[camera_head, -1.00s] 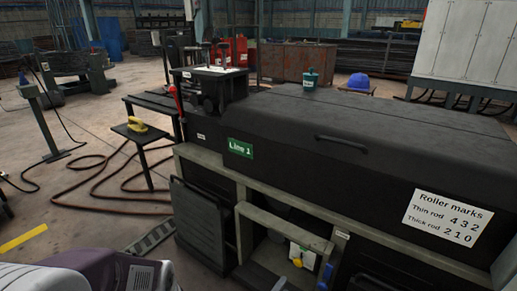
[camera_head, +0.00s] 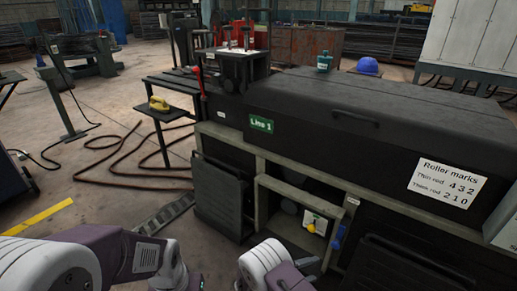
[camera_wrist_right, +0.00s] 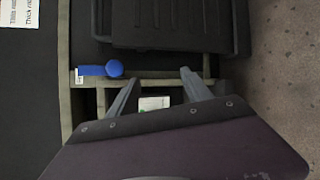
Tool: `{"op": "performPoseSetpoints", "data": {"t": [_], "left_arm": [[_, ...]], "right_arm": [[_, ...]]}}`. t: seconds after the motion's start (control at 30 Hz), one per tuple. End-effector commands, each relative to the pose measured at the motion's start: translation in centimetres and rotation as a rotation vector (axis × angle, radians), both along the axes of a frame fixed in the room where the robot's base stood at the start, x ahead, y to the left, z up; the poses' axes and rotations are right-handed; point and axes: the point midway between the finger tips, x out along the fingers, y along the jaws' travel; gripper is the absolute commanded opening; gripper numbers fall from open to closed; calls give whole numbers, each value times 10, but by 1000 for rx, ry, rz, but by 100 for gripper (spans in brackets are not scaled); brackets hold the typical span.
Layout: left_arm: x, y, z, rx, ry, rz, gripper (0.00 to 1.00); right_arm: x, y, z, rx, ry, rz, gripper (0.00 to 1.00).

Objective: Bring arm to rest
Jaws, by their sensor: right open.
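My right gripper (camera_wrist_right: 158,88) shows in the right wrist view with its two fingers spread apart and nothing between them. It points at the front of the black Line 1 machine (camera_head: 390,115), with a small white-and-green plate (camera_wrist_right: 153,103) seen through the gap. A blue handle (camera_wrist_right: 113,69) is just beyond the left finger, apart from it. My left gripper is not in view.
The machine's front has an open bay with a yellow knob (camera_head: 311,228) and a blue handle (camera_head: 337,240). A red lever (camera_head: 197,82) stands at its left end. A side shelf holds a yellow object (camera_head: 159,103).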

Motion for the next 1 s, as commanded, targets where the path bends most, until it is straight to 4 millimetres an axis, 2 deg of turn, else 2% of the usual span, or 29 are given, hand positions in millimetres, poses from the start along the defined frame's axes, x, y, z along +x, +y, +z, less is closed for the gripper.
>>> {"op": "performPoseSetpoints", "data": {"t": [0.03, 0.17, 0.27, 0.4, 0.5, 0.63, 0.83, 0.9, 1.0], "left_arm": [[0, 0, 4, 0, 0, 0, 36], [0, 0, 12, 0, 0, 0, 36], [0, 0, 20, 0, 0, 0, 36], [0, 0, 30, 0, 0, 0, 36], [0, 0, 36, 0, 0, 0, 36], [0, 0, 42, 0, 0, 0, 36], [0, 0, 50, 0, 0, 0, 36], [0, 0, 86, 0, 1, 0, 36], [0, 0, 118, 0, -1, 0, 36]], "right_arm": [[-7, -9, 14, 36, 33, -60, 58], [-40, -32, 41, 178, 153, -242, 58], [-77, -42, 70, 369, 241, -401, 58], [-129, -34, 111, 724, 285, -572, 58], [-149, -21, 134, 935, 248, -622, 58], [-161, -8, 160, 1145, 152, -645, 58], [-167, -1, 195, 1371, -56, -633, 58], [-166, 0, 230, 1363, -40, -632, 58], [-166, 0, 261, 1362, -37, -632, 58]]}}
